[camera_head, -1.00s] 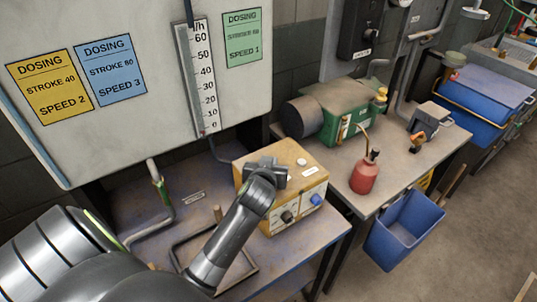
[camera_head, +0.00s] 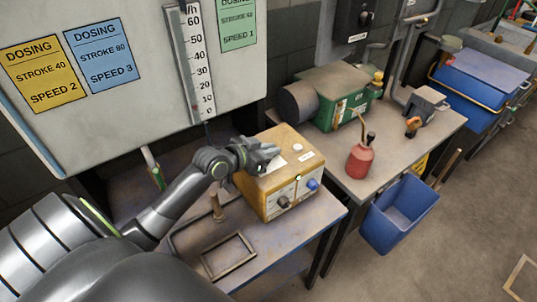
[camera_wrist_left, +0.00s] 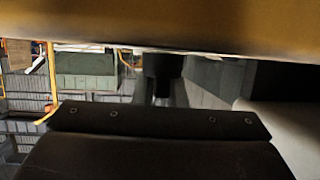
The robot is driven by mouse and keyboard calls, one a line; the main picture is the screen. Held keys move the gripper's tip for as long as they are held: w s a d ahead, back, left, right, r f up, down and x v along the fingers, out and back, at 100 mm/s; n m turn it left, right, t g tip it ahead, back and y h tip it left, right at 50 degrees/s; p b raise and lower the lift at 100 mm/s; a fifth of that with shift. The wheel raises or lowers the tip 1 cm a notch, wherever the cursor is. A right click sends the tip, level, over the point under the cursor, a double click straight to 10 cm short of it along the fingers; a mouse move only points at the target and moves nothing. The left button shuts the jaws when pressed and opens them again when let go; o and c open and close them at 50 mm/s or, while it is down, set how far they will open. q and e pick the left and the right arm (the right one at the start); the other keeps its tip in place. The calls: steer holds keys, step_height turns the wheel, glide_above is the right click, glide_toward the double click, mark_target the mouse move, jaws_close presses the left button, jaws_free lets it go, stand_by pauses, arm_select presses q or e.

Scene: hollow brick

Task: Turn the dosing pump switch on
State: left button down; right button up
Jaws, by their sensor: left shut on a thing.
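The dosing pump (camera_head: 290,197) is an ochre box on the near bench, with a dark knob (camera_head: 283,201) and a blue knob (camera_head: 312,184) on its front face. My left gripper (camera_head: 264,156) is at the left part of its top, reaching in from the left. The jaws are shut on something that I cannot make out. In the left wrist view the pump's ochre surface (camera_wrist_left: 160,22) fills the upper edge, close to the gripper (camera_wrist_left: 163,75). The pump switch and its position cannot be told. My right gripper is not in view.
Behind the near bench (camera_head: 252,278) is a white panel (camera_head: 130,125) with dosing cards and a scale. A metal frame (camera_head: 228,256) lies on this bench. The bench to the right holds a red oil can (camera_head: 360,162) and a green machine (camera_head: 338,97); a blue bin (camera_head: 400,220) hangs there.

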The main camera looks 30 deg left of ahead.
arm_select(q)
steer(key=shift+s+f+m+g+h+b, duration=0.2)
steer(key=shift+f+m+g+h+b, duration=0.1)
steer(key=shift+f+m+h+b, duration=0.5)
steer(key=shift+r, duration=0.3)
steer(key=c, duration=1.6)
jaws_free()
steer(key=shift+d, duration=0.15)
steer(key=shift+o, duration=0.6)
steer(key=shift+d+r, duration=0.1)
